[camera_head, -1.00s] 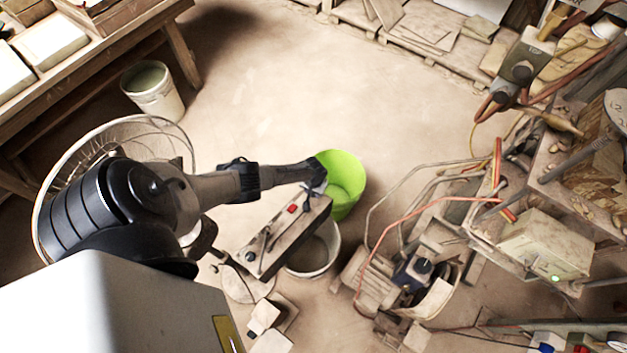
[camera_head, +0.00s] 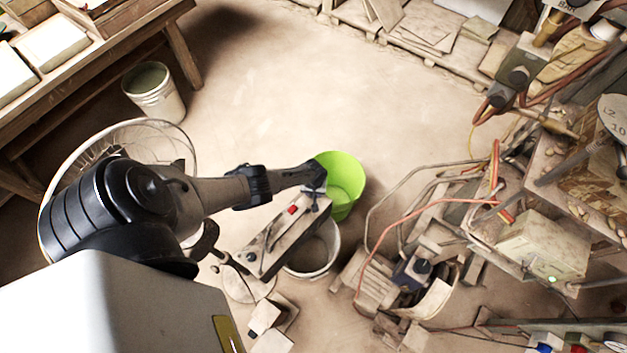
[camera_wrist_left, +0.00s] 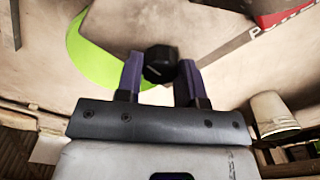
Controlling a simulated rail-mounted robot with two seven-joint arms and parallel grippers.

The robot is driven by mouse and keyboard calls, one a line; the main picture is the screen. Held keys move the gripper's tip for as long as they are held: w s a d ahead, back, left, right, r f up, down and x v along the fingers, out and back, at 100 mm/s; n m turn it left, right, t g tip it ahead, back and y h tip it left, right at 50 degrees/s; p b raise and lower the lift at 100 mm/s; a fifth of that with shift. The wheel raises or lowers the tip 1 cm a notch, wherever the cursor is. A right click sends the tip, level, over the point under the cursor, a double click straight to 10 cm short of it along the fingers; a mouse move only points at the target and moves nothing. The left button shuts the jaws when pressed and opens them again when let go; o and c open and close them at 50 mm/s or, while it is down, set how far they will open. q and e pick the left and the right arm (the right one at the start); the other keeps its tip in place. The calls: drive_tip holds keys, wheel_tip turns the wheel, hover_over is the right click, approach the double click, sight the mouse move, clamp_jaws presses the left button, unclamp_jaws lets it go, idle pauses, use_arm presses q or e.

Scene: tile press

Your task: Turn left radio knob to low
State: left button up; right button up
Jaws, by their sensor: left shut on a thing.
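The radio (camera_head: 284,236) is a dusty box with a red mark and a handle on top, lying slanted near the middle of the head view. A dark knob (camera_head: 250,257) shows at its near left end. My left gripper (camera_head: 316,194) is at the radio's far right end. In the left wrist view a black faceted knob (camera_wrist_left: 160,63) sits between the purple fingers of my left gripper (camera_wrist_left: 160,75), which is shut on it. In the head view my gripper hides this knob. I cannot tell the knob's setting. My right gripper is not in view.
A bright green bucket (camera_head: 344,174) stands just behind my left gripper. A white bucket (camera_head: 316,262) is beside the radio. Orange and grey cables (camera_head: 400,222) and cluttered machinery lie to the right. The floor (camera_head: 290,85) behind is clear.

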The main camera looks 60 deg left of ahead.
use_arm(q)
drive_tip(key=o, duration=0.9)
drive_tip(key=shift+r, duration=0.1)
wheel_tip(320, 180, up, 14)
drive_tip(key=p, duration=0.9)
